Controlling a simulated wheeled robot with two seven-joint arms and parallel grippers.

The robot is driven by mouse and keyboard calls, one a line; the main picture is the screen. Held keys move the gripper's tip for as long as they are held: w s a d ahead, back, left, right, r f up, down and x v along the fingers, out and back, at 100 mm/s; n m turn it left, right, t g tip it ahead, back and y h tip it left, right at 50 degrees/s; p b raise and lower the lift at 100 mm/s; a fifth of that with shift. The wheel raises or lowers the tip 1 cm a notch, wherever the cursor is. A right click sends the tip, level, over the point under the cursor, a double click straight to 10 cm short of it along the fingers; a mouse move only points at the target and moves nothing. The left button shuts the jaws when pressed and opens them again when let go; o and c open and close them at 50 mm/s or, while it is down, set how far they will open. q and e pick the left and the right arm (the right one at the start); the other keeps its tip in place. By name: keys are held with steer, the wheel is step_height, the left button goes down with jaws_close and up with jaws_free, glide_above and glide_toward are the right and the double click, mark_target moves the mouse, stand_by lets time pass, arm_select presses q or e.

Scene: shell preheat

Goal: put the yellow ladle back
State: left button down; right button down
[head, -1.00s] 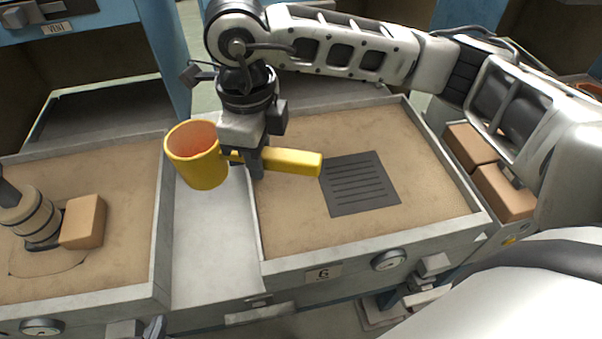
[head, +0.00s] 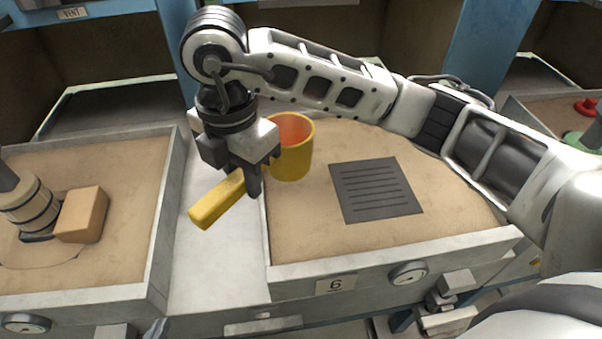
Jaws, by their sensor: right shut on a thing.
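The yellow ladle has a cup (head: 292,152) with an orange-brown inside and a thick yellow handle (head: 217,200). My right gripper (head: 255,178) points down and is shut on the ladle between cup and handle. The cup is upright, mouth up, and shows over the left back part of the sand tray marked 6 (head: 396,246). The handle points toward the lower left, over the pale strip between the trays. I cannot tell the height of the cup above the sand. The gripper hides the ladle's neck.
A dark slotted plate (head: 376,190) lies on the sand in tray 6. The left sand tray (head: 158,225) holds a banded cylinder (head: 30,208) and a tan block (head: 82,215). Blue-framed bays stand behind. Red and green items (head: 586,107) show at the far right.

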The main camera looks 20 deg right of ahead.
mark_target(272, 171)
steer(key=w+d+f, duration=0.2)
steer(key=d, duration=0.1)
steer(key=w+d+f, duration=0.1)
steer(key=w+d, duration=0.1)
steer(key=shift+w+d, duration=0.1)
steer(key=shift+d, duration=0.15)
steer(key=w+d+f, duration=0.1)
steer(key=f, duration=0.2)
steer(key=w+d+f, duration=0.1)
steer(key=f, duration=0.1)
steer(key=w+d+f, duration=0.1)
steer(key=d+f, duration=0.1)
steer(key=f, duration=0.1)
steer(key=shift+w+f, duration=0.15)
steer(key=shift+f, duration=0.4)
steer(key=shift+f, duration=0.2)
steer(key=c, duration=1.2)
jaws_free()
steer(key=shift+o, duration=0.2)
